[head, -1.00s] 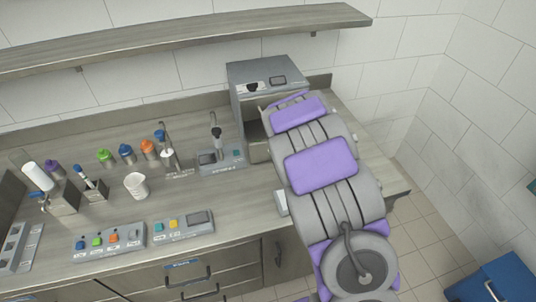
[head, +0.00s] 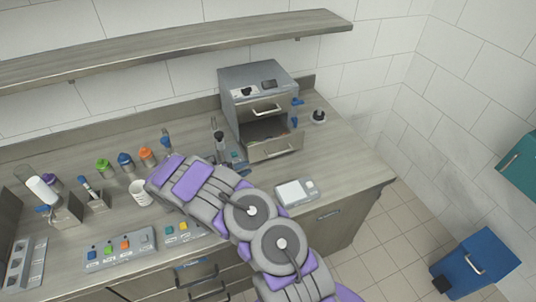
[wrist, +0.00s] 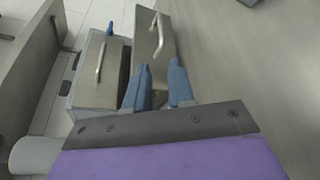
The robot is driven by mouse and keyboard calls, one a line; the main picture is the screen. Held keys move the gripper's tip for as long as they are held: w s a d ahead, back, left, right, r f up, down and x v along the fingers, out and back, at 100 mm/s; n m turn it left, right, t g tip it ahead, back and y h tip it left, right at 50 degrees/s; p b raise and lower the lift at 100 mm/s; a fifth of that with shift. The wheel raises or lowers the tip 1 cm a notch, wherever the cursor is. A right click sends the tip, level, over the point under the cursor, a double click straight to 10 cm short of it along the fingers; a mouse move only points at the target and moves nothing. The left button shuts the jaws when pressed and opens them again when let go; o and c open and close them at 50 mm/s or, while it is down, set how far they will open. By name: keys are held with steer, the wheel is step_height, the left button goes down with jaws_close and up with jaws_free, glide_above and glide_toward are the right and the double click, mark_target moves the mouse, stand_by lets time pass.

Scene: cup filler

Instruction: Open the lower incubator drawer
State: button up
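The grey incubator (head: 242,100) stands at the back right of the counter in the head view. Its lower drawer (head: 285,147) is pulled out, with a dark interior showing. The lower drawer front with its bar handle (wrist: 157,35) is also in the wrist view, standing out beyond the upper drawer (wrist: 96,85), which looks shut. My gripper (wrist: 162,72) shows two blue fingers, apart, with nothing visibly held. Its tips overlap the near edge of the lower drawer front in the picture; contact cannot be told.
A small white-topped device (head: 296,192) lies on the counter in front of the incubator. A white cup (head: 140,193) and button panels (head: 119,248) stand at left. A shelf (head: 180,40) runs above. The counter right of the incubator is mostly clear.

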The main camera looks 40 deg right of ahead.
mark_target(279, 153)
steer(key=x, duration=0.9)
steer(key=b+x, duration=0.1)
steer(key=x, duration=0.9)
steer(key=shift+s+f+b, duration=0.1)
steer(key=shift+s+b, duration=0.15)
steer(key=shift+b, duration=0.05)
steer(key=shift+a, duration=0.5)
steer(key=shift+c, duration=0.4)
steer(key=shift+a, duration=0.1)
steer(key=c, duration=0.3)
jaws_close()
steer(key=shift+s, duration=0.1)
